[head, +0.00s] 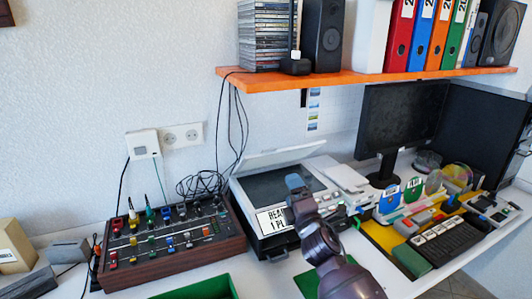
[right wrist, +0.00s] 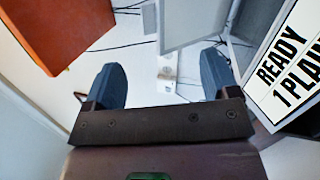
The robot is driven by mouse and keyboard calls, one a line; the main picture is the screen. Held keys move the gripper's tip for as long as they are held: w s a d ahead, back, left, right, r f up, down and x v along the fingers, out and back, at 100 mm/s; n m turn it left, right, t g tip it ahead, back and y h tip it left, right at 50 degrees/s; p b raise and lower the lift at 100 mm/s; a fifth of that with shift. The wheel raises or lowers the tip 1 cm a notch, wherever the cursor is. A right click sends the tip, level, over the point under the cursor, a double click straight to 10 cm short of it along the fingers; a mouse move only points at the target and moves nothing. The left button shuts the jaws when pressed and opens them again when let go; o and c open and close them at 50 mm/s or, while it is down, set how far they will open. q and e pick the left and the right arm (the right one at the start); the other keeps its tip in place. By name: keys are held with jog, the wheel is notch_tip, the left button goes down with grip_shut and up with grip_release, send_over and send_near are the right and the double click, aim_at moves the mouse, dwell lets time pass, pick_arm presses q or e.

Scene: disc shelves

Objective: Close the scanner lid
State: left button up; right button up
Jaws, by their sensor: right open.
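The scanner (head: 262,222) stands on the desk behind the mixer's right end, with a dark glass bed and a "READY 1 PLAIN" sign on its front. Its pale lid (head: 282,154) is hinged at the back and stands raised, tilted over the bed. My right gripper (head: 295,182) is in front of the bed, apart from the lid in the head view. In the right wrist view the fingers of my right gripper (right wrist: 162,72) are spread with nothing between them. The sign (right wrist: 290,70) shows at the right there. My left gripper is not in view.
An orange shelf (head: 350,78) with discs, speakers and binders hangs above. A mixer (head: 170,242) stands left of the scanner. Green trays (head: 205,289) lie at the front edge.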

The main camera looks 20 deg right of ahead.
aim_at(271, 149)
jog(key=w+r+n, duration=0.2)
jog(key=w+n, duration=0.2)
jog(key=n, duration=0.2)
jog(key=w+r+n+t+y+b, duration=0.1)
jog(key=w+r+n, duration=0.1)
jog(key=w+n, duration=0.3)
jog(key=w+r+n+y, duration=0.1)
jog(key=w+r+n, duration=0.1)
jog(key=w+n, duration=0.3)
jog(key=shift+w+a+r+n+t+b, duration=0.3)
jog(key=shift+a+r+n+b, duration=0.1)
jog(key=shift+n, duration=0.4)
jog(key=shift+w+r, duration=0.25)
jog(key=shift+w, duration=0.2)
